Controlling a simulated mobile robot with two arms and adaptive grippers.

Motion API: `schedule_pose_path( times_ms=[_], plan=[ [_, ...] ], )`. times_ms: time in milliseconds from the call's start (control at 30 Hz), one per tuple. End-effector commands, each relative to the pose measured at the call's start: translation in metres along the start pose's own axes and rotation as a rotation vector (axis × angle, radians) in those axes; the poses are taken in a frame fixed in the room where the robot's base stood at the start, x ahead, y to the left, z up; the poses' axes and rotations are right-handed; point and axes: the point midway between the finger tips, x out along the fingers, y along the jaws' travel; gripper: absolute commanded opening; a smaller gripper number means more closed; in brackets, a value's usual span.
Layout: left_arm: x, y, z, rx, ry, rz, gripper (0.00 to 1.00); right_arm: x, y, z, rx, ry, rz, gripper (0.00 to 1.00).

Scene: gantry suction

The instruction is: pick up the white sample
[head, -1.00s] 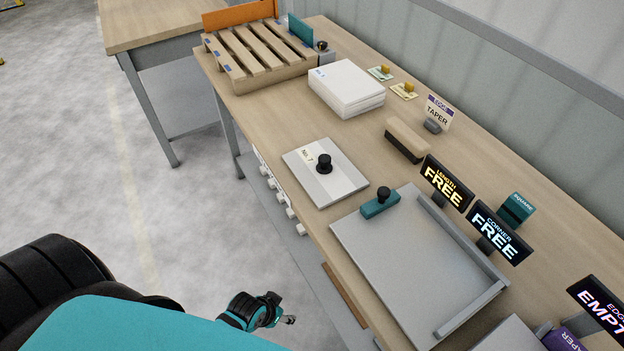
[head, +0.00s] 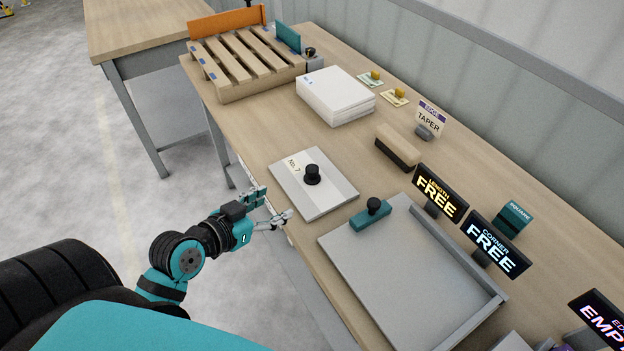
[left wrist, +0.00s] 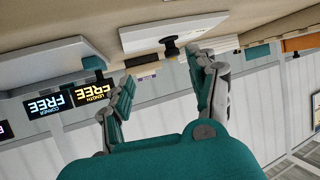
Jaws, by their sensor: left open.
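A flat pale plate (head: 330,195) marked No. 7 lies on the bench near its front edge, with an upright black knob (head: 312,174) in its middle. A stack of white slabs (head: 335,95) lies farther back; I cannot tell from the pictures which of these is the white sample. My left gripper (head: 275,205) is open and empty, just off the bench's front edge beside the plate, apart from it. In the left wrist view, turned upside down, the plate (left wrist: 145,36) and knob (left wrist: 170,46) show beyond the open fingers (left wrist: 164,78). My right gripper is out of view.
A grey tray with a raised rail (head: 400,275) and a teal block with a black knob (head: 371,213) lie right of the plate. Signs reading FREE (head: 440,193) stand behind. A wooden pallet (head: 245,65) is at the far left; bare bench surrounds the plate's far side.

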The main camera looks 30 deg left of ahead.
Motion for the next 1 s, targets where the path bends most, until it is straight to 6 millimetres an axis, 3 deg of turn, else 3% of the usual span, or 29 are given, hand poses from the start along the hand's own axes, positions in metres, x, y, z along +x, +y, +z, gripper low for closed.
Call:
schedule_pose_path(
  times_ms=[167,633,1000],
  plan=[
    [0.003,-0.016,-0.017,-0.007,0.079,-0.032,0.59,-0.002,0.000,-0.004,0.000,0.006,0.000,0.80],
    [0.096,-0.018,-0.026,-0.008,0.079,-0.031,0.59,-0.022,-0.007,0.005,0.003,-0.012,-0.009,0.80],
    [0.129,-0.019,-0.028,-0.007,0.077,-0.031,0.59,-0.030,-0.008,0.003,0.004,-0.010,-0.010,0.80]
  ],
)
